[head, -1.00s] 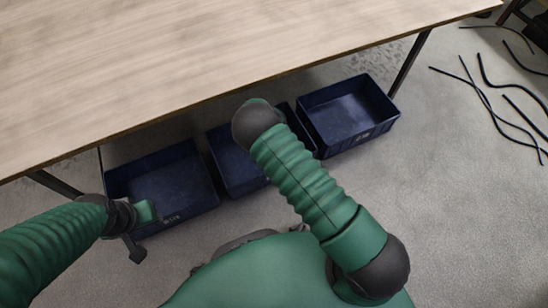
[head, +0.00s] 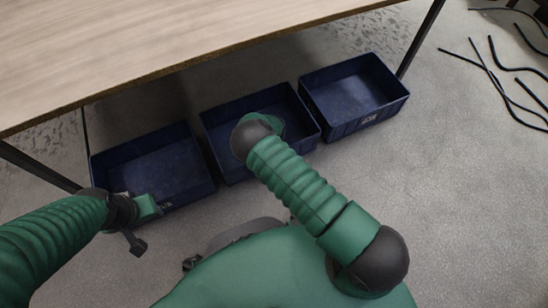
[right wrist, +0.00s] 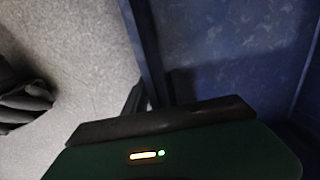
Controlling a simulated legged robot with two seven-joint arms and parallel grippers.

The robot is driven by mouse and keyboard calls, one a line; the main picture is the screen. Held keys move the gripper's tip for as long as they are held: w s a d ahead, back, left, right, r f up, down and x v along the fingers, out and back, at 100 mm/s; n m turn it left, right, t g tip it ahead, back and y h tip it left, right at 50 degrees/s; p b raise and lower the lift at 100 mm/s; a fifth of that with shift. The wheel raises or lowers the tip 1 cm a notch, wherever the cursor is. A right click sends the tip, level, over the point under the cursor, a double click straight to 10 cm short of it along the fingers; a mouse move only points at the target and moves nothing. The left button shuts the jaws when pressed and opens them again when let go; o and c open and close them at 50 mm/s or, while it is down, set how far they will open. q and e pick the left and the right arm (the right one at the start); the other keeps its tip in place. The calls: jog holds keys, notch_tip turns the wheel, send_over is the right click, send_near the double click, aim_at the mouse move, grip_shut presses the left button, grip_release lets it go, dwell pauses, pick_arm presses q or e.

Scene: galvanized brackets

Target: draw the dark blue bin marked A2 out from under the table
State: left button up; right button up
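Three dark blue open bins stand in a row on the floor by the table's edge: a left bin (head: 150,162), a middle bin (head: 222,118) and a right bin (head: 352,85). Small pale labels show on the left and right fronts, too small to read surely. My right arm covers part of the middle bin's front, and any label there is hidden. My right gripper is mostly hidden at the middle bin's front. In the right wrist view its dark parts (right wrist: 155,95) are at a blue bin wall (right wrist: 147,50); grip unclear. My left gripper (head: 138,243) hangs before the left bin.
The wooden table top (head: 150,50) overhangs behind the bins, with dark legs at left (head: 40,165) and right (head: 420,40). Black cables (head: 500,75) lie on the floor at the right. The grey floor right of my body is clear.

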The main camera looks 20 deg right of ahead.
jog(key=shift+f, duration=0.1)
grip_shut()
dwell(1.5)
